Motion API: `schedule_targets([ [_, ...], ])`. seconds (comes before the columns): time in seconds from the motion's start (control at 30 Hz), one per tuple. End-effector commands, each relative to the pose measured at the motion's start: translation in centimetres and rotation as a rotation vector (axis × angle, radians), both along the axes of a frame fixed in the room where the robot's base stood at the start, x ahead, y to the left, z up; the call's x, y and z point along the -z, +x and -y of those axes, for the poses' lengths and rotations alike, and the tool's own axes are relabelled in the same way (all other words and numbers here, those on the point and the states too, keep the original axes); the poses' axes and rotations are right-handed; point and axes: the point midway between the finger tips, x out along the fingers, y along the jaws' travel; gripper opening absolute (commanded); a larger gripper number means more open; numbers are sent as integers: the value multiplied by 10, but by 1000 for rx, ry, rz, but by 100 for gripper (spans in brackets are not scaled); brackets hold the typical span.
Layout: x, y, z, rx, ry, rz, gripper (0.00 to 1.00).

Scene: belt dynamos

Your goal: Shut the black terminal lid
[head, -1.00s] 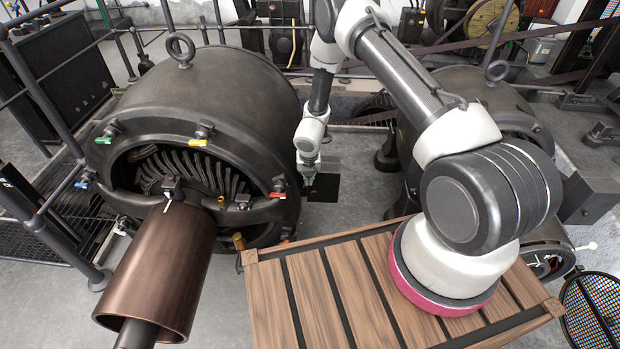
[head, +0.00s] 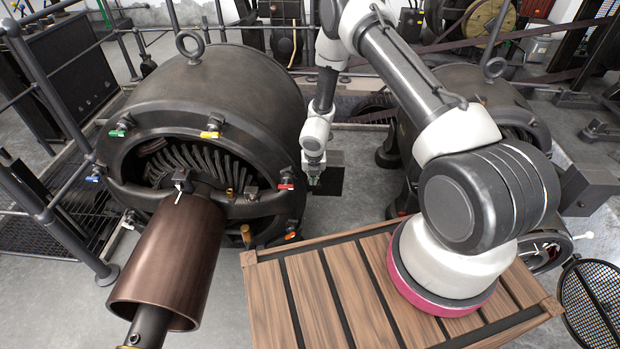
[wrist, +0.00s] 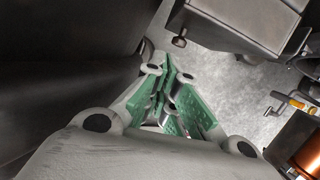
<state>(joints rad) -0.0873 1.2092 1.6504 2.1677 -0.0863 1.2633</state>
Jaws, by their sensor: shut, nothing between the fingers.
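The black terminal lid (head: 331,181) shows in the head view as a dark flat panel below the small grey terminal box (head: 336,158), at the right side of the large dark dynamo (head: 225,95). I cannot tell its exact angle. My gripper (head: 314,181) points down in front of the lid's left part and hides some of it; contact cannot be told. In the wrist view my gripper (wrist: 172,100) has its green-padded fingers shut with nothing between them. A grey box-like part (wrist: 240,28) lies beyond the fingertips there, apart from them.
The dynamo's dark body fills the left of the wrist view. Coloured taps sit around its rim, including a red one (head: 286,186). A brown cylinder (head: 170,260) juts from its front. A second machine (head: 480,100) stands to the right. Bare floor (head: 370,195) lies between the machines.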

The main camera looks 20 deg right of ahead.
Motion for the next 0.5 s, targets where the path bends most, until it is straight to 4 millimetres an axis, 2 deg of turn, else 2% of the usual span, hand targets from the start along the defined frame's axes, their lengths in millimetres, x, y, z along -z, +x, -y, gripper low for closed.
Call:
schedule_targets([
  [0.5, -73, -16, -5, 2, 0, 2, 0],
])
